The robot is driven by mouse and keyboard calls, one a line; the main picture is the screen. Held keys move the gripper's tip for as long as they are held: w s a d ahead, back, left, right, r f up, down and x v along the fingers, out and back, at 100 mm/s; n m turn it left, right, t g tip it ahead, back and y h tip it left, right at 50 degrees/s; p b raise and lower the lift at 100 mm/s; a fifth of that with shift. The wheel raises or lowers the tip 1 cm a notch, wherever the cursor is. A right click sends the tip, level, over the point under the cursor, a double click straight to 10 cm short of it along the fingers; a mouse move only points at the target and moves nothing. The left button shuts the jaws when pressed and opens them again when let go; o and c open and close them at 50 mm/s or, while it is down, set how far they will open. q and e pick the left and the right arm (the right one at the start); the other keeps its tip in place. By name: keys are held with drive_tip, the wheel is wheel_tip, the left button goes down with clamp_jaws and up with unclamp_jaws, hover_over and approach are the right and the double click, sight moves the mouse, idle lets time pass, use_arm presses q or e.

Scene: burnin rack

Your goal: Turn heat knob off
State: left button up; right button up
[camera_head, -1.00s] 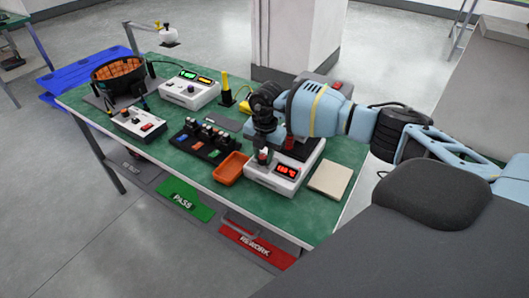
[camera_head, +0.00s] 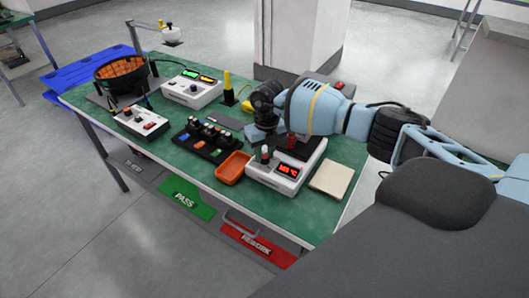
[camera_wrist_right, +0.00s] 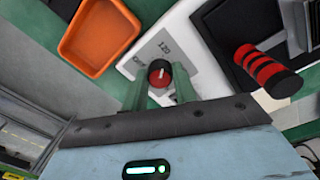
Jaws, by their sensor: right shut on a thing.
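The heat knob (camera_wrist_right: 160,73), red with a dark rim and a pale pointer line, sits on the white heater unit (camera_wrist_right: 180,50) between printed marks, one reading 120. My right gripper (camera_wrist_right: 160,84) is shut on the knob, with a greenish finger on either side of it. In the head view the heater unit (camera_head: 263,177) stands at the table's front right with a lit red display (camera_head: 289,170); its digits are blurred. My right gripper (camera_head: 265,146) reaches down over the unit's left part there and partly hides the knob. My left gripper is not in view.
An orange tray (camera_head: 233,168) stands just left of the heater, and a pale pad (camera_head: 331,177) lies to its right. A red-and-black ribbed cylinder (camera_wrist_right: 268,71) rises beside the knob in the wrist view. A black rack (camera_head: 205,142) and other instruments stand farther left.

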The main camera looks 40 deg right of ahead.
drive_tip(key=n, duration=0.4)
drive_tip(key=shift+n+b, duration=0.3)
drive_tip(key=n, duration=0.3)
drive_tip(key=shift+a+f+n+b, duration=0.1)
drive_tip(key=shift+n+b, duration=0.25)
drive_tip(key=shift+n, duration=0.05)
drive_tip(key=n+b, duration=0.1)
drive_tip(key=n, duration=0.3)
drive_tip(key=shift+g, duration=0.3)
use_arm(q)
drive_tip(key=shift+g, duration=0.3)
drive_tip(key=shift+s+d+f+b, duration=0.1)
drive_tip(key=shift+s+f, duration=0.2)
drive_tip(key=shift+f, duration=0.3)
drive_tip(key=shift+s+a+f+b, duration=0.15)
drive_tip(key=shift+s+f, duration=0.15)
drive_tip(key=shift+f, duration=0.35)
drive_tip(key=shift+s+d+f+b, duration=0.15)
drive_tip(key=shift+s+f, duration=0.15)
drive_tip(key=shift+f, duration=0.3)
use_arm(e)
drive_tip(key=shift+n, duration=2.2)
drive_tip(key=shift+a, duration=0.1)
drive_tip(key=o, duration=1)
drive_tip(key=shift+r, duration=0.2)
